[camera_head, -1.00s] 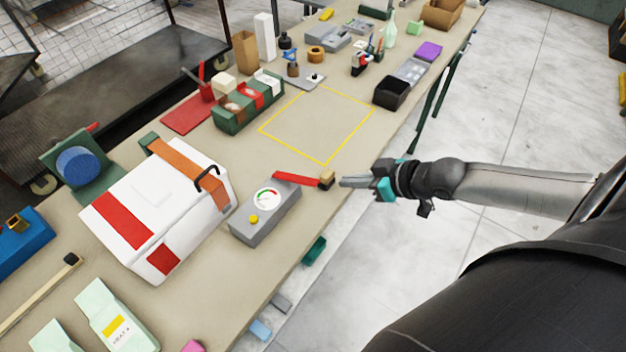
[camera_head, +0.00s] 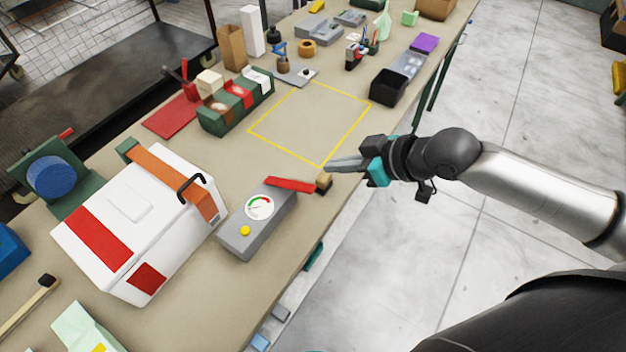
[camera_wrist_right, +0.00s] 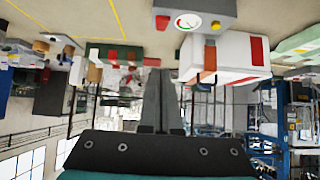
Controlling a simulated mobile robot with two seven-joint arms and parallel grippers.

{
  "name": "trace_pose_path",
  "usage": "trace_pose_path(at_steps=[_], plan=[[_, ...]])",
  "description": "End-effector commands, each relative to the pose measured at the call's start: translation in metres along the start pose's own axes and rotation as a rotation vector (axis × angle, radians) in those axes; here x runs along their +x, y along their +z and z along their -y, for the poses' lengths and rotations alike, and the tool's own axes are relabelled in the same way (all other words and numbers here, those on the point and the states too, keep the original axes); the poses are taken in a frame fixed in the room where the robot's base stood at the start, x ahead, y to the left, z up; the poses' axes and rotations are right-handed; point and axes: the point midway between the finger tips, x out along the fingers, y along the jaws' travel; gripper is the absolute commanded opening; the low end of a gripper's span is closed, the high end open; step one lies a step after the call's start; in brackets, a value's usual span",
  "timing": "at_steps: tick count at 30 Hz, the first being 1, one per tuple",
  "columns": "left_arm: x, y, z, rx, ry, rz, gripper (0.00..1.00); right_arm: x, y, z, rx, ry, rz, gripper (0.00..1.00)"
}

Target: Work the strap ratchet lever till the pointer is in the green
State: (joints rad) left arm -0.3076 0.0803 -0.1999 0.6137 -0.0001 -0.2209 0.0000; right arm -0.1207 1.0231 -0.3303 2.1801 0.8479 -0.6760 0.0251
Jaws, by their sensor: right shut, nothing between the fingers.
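The grey ratchet box (camera_head: 258,224) lies on the table with a round dial (camera_head: 259,207) and a yellow button (camera_head: 245,231). The dial has a red and green scale; the pointer's exact reading is too small to tell. The box also shows at the top of the right wrist view (camera_wrist_right: 196,13). An orange strap (camera_head: 172,181) runs over the white case (camera_head: 140,222). My right gripper (camera_head: 335,163) is shut and empty, close beside the knob. My left gripper is not in view.
A yellow outlined square (camera_head: 322,167) marks bare table behind the lever. A green tray of packets (camera_head: 235,118) and a black bin (camera_head: 388,87) stand beyond. The table's right edge runs under my right arm, with open floor past it.

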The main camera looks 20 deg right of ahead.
Motion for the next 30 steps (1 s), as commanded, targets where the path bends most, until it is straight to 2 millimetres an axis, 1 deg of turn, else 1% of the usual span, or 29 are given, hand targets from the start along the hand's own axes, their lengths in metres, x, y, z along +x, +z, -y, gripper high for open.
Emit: trace_pose_path(at_steps=[5, 12, 20, 24, 27, 30], plan=[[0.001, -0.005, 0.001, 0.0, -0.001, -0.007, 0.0, 0.019, -0.001, 0.0, 0.005, -0.001, -0.002, 0.0], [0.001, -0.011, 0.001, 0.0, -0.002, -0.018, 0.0, 0.055, -0.001, 0.0, 0.005, -0.001, -0.002, 0.0], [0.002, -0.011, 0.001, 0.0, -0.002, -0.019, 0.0, 0.097, -0.001, 0.001, 0.003, -0.001, -0.002, 0.0], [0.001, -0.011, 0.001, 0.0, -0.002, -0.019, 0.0, 0.102, 0.023, 0.001, 0.002, 0.0, 0.006, 0.0], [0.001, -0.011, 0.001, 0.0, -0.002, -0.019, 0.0, 0.104, 0.032, 0.001, 0.001, -0.001, 0.004, 0.0], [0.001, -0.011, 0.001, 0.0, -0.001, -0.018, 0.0, 0.105, 0.037, 0.001, 0.0, 0.0, 0.002, 0.0]])
